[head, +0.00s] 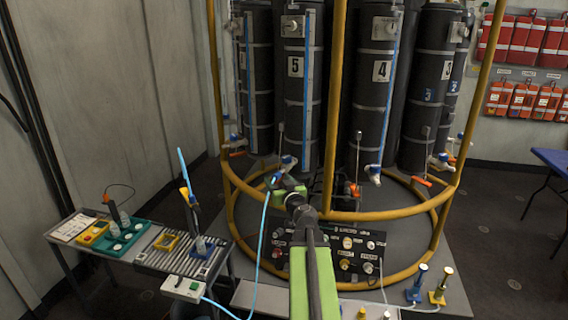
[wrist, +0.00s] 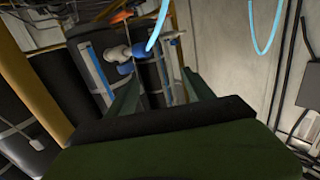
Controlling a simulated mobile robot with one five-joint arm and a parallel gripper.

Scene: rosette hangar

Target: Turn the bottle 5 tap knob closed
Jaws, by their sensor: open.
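Bottle 5 (head: 294,95) is a dark upright cylinder with a white number plate, behind the yellow rail in the head view. Its blue and white tap (head: 288,161) sits at its lower end. My gripper (head: 284,180) is just below and in front of this tap, its jaws open and empty. In the wrist view my gripper (wrist: 160,78) shows two dark green fingers spread apart. A blue and white tap (wrist: 124,54) lies beyond the fingertips, towards the left finger. I cannot make out the knob's angle, or whether a finger touches it.
A yellow tubular frame (head: 395,213) rings the bottles, close to my arm. A control panel (head: 345,250) stands below my gripper. Light-blue hoses (head: 262,235) hang nearby. A side table (head: 150,262) with trays is at left. Bottle 4 (head: 382,95) stands to the right.

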